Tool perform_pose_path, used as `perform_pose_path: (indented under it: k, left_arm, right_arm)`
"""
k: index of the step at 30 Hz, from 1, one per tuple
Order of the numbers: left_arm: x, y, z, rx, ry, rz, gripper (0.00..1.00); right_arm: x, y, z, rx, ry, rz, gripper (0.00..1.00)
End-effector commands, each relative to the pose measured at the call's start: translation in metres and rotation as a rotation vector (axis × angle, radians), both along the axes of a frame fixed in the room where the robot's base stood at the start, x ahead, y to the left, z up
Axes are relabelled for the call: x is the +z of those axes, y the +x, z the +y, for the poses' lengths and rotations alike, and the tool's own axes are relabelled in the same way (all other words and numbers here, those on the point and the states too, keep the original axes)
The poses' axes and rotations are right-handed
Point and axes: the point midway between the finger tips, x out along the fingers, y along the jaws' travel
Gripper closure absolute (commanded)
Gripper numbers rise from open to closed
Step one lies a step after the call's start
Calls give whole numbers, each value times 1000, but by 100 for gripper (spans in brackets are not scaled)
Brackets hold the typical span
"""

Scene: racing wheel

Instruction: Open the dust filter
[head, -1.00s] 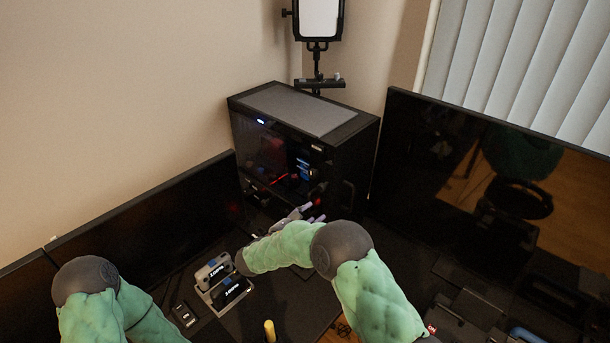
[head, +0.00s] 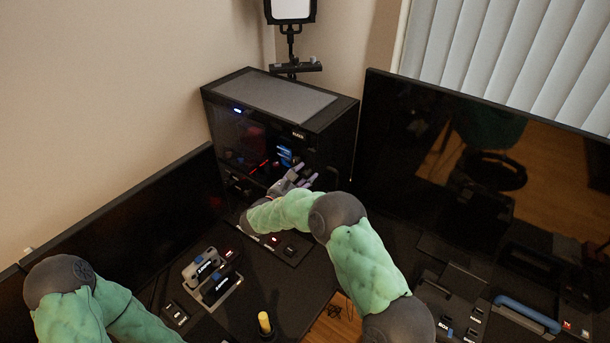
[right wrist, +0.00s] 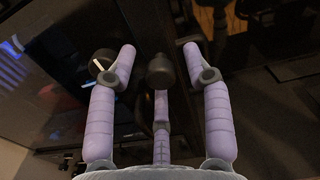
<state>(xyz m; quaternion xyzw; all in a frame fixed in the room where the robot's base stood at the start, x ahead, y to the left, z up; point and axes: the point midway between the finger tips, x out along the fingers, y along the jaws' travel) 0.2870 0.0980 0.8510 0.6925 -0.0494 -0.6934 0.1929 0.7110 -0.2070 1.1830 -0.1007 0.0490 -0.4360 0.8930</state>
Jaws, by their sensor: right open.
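A black computer case (head: 335,150) stands in the corner of the desk, with a glass side and a flat grey panel (head: 275,96) on top. I cannot tell which part is the dust filter; the grey top panel lies flat on the case. My right gripper (head: 300,178) is in front of the lower part of the case, below its top. In the right wrist view my right gripper (right wrist: 160,58) has its purple fingers spread, with nothing held between them. The dark case side fills the left of that view. My left arm shows at lower left, but its gripper is out of view.
A black monitor (head: 110,215) stands left of the case and a large dark screen (head: 470,150) stands right of it. A small holder (head: 212,280) with dark items and a yellow-topped object (head: 264,322) sit on the desk. A lamp stand (head: 292,40) rises behind.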

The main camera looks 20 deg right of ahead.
Motion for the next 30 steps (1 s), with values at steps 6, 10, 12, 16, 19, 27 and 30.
perform_pose_path:
  k: [6, 10, 12, 16, 19, 27, 30]
  left_arm:
    - [0, 0, 0, 0, 0, 0, 60]
    - [0, 0, 0, 0, 0, 0, 60]
    - [0, 0, 0, 0, 0, 0, 60]
    - [0, 0, 0, 0, 0, 0, 60]
    - [0, 0, 0, 0, 0, 0, 60]
    - [-1, 0, 0, 0, 0, 0, 60]
    - [-4, 0, 0, 0, 0, 0, 60]
  right_arm:
    - [-1, 4, -6, 1, 0, 2, 50]
    - [-1, 4, -6, 1, 0, 2, 50]
    - [0, 4, -6, 1, 0, 2, 53]
    - [0, 4, -6, 1, 0, 2, 89]
    - [0, 4, -6, 1, 0, 1, 100]
    - [0, 2, -2, 1, 0, 0, 100]
    - [-1, -2, 3, 1, 0, 0, 100]
